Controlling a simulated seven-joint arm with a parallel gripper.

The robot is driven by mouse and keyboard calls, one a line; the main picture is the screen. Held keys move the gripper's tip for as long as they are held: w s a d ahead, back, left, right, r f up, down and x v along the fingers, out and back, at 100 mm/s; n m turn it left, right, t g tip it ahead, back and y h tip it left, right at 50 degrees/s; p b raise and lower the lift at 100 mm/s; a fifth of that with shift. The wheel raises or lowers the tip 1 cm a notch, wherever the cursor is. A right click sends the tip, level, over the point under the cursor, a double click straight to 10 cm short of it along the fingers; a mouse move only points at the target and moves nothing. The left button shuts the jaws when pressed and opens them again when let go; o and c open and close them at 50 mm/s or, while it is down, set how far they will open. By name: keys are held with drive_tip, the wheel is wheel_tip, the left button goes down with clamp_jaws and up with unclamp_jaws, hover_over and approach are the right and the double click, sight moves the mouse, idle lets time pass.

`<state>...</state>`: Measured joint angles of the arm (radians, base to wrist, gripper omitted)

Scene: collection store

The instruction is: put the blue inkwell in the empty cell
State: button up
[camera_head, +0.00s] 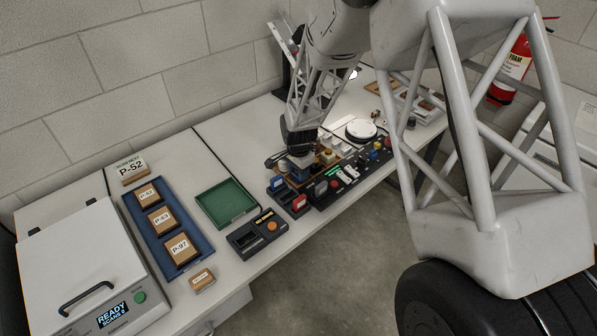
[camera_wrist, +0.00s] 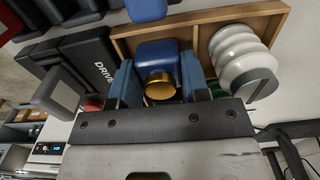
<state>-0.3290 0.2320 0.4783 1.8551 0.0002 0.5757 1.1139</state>
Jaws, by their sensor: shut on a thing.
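My gripper (camera_wrist: 158,78) is shut on the blue inkwell (camera_wrist: 157,52), with one blue finger on each side of it. The inkwell has a gold cap and is upright between the fingers, over or in the left part of a wooden divided tray (camera_wrist: 222,18). I cannot tell whether it touches the tray floor. A white ribbed object (camera_wrist: 238,52) with a grey end lies in the tray's right part. In the head view my gripper (camera_head: 299,160) is low over the far half of the bench; the inkwell is hard to make out there.
A black box marked DRIVE (camera_wrist: 98,62) stands beside the tray, and another blue object (camera_wrist: 146,9) lies beyond its rim. In the head view, a green tray (camera_head: 227,203), a blue tray (camera_head: 197,232) with labelled blocks and a black control box (camera_head: 257,235) are nearer.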

drive_tip(key=shift+f, duration=0.1)
drive_tip(key=o, duration=0.7)
drive_tip(key=shift+r, duration=6.1)
